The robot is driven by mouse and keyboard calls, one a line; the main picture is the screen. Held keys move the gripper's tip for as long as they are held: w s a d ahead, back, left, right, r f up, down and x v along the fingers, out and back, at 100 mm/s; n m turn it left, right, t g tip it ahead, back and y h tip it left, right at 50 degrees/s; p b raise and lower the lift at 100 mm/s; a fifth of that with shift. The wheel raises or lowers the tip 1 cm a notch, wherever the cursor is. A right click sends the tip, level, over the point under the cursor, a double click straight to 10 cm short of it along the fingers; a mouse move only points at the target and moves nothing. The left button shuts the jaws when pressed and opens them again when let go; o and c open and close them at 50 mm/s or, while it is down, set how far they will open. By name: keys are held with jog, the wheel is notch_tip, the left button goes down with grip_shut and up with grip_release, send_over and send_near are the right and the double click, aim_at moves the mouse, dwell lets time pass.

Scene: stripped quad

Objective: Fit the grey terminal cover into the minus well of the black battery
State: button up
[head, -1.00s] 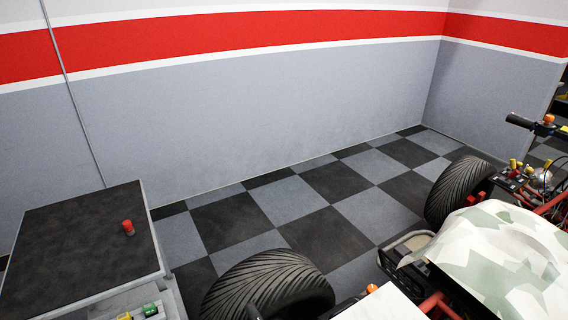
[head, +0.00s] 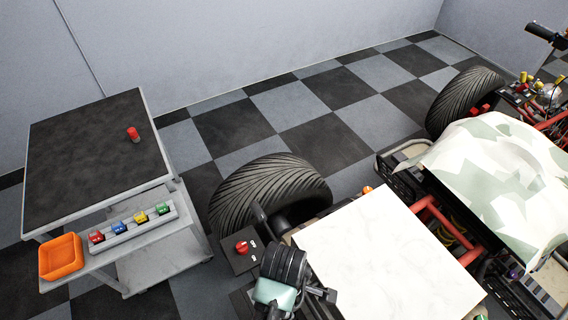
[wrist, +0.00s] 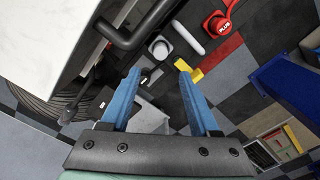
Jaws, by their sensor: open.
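My gripper (wrist: 159,68) shows in the wrist view with two blue fingers spread apart and nothing between them. Beyond the fingertips, apart from them, is a small grey rounded piece (wrist: 160,47) on a dark square base; it may be the grey terminal cover, but I cannot be sure. A red piece marked PLUS (wrist: 218,23) lies farther up and right. In the head view my arm's end is at the bottom centre, its fingers hidden. I cannot make out the black battery or its minus well for certain in either view.
A cart (head: 85,160) stands at left with a red cylinder (head: 133,134) on top. Its lower shelf holds an orange tray (head: 60,257) and a rail (head: 135,228) of coloured pieces. A tyre (head: 270,190), a red-knobbed black panel (head: 226,262) and a white panel (head: 385,260) surround my arm.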

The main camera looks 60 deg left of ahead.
jog(key=shift+r, duration=0.5)
jog(key=w+a+r+m+t+y, duration=0.2)
jog(key=w+r+m+t+y, duration=0.4)
jog(key=w+r, duration=1.2)
jog(key=w+d+r+m+t+h, duration=0.25)
jog(key=w+r+m+t, duration=0.4)
jog(key=r, duration=0.75)
jog(key=d+r+m+t, duration=0.3)
jog(key=d+r+t, duration=0.15)
jog(key=r, duration=0.75)
jog(key=d+r+m+t, duration=0.35)
jog(key=d+r, duration=0.25)
jog(key=r, duration=0.5)
jog(key=s+d+r+m+t+h, duration=0.1)
jog(key=s+d+r+m+t, duration=0.1)
jog(key=s+r, duration=0.3)
jog(key=s+d+r+m+t+h, duration=0.2)
jog(key=s+d+r+t, duration=0.3)
jog(key=r, duration=0.5)
jog(key=shift+r+m, duration=0.25)
jog(key=shift+m, duration=0.55)
